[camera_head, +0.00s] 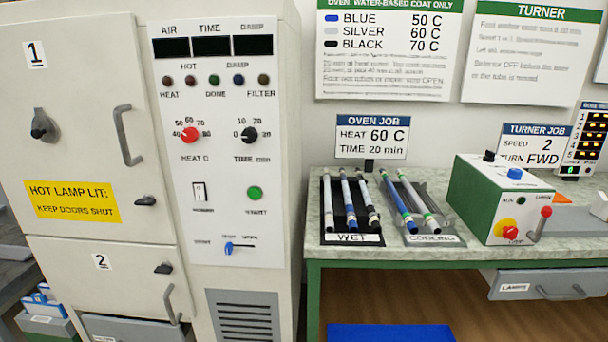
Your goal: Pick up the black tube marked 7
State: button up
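Several thin tubes lie in two trays on the bench. The cooling tray (440,214) holds a left tube (397,203) with blue parts and a right tube (417,202), mostly pale. No number is readable on any tube, so I cannot tell which is the black tube marked 7. My gripper is not in view.
A tall oven cabinet (92,145) with shut doors and a control panel (216,130) stands left of the bench (318,257). A green and white turner box (500,200) with a red-knobbed lever stands right of the trays. A blue mat (390,333) lies below.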

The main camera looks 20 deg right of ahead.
aim_at(375, 224)
jog(key=i+l+u, duration=0.15)
jog(key=l+u, duration=0.25)
jog(key=l, duration=0.5)
jog(key=l+u, duration=0.35)
jog(key=l, duration=1.85)
jog(key=k+l+u, duration=0.1)
jog(key=l, duration=1.2)
